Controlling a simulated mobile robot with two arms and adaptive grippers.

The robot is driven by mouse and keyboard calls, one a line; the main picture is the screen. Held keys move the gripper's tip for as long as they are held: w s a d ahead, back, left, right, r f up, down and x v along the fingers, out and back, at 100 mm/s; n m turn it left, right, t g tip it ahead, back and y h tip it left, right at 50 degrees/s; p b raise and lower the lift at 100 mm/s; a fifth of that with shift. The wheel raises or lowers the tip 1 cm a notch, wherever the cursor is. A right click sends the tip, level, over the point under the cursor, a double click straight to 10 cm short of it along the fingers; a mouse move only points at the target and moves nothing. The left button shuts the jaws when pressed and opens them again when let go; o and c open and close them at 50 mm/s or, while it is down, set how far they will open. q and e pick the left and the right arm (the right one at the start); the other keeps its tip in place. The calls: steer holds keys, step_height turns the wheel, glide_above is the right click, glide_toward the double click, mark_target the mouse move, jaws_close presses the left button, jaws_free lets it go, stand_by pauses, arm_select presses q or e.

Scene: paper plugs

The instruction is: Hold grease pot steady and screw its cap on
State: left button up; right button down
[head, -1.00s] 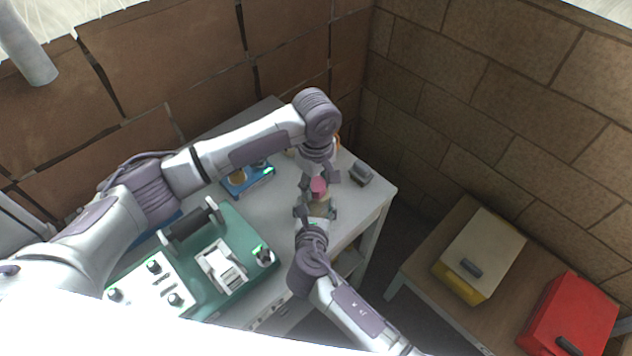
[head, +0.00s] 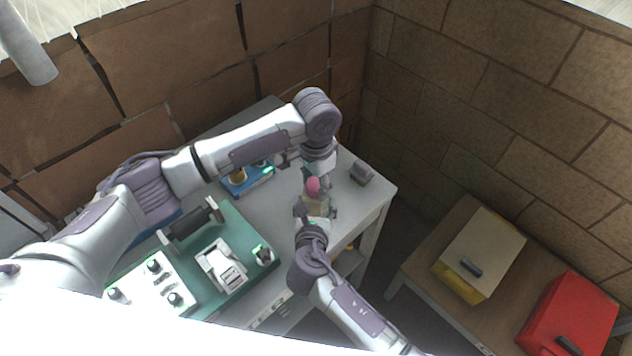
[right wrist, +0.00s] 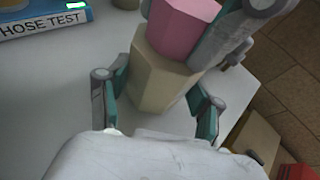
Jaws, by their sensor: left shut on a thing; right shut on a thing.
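The grease pot (head: 315,206) is a beige faceted vessel, and it shows large in the right wrist view (right wrist: 160,75). My right gripper (head: 317,212) is shut around the pot's sides, with one finger on each side in the right wrist view (right wrist: 160,100). The pink faceted cap (head: 312,186) is at the top of the pot and shows in the right wrist view (right wrist: 183,28). My left gripper (head: 316,179) comes from above and is shut on the cap. The join between cap and pot is partly hidden, so I cannot tell how they are seated.
The grey table (head: 270,212) carries a green control unit (head: 230,285), a blue hose-test box (head: 248,181) and a small grey block (head: 361,173). At right, a wooden table (head: 425,254) bears a yellow-sided box (head: 482,254) and a red box (head: 570,315). Brick walls stand behind.

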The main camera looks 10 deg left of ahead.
arm_select(q)
steer(key=m, duration=1.2)
steer(key=o, duration=1.3)
steer(key=shift+r, duration=2.25)
steer(key=shift+c, duration=0.3)
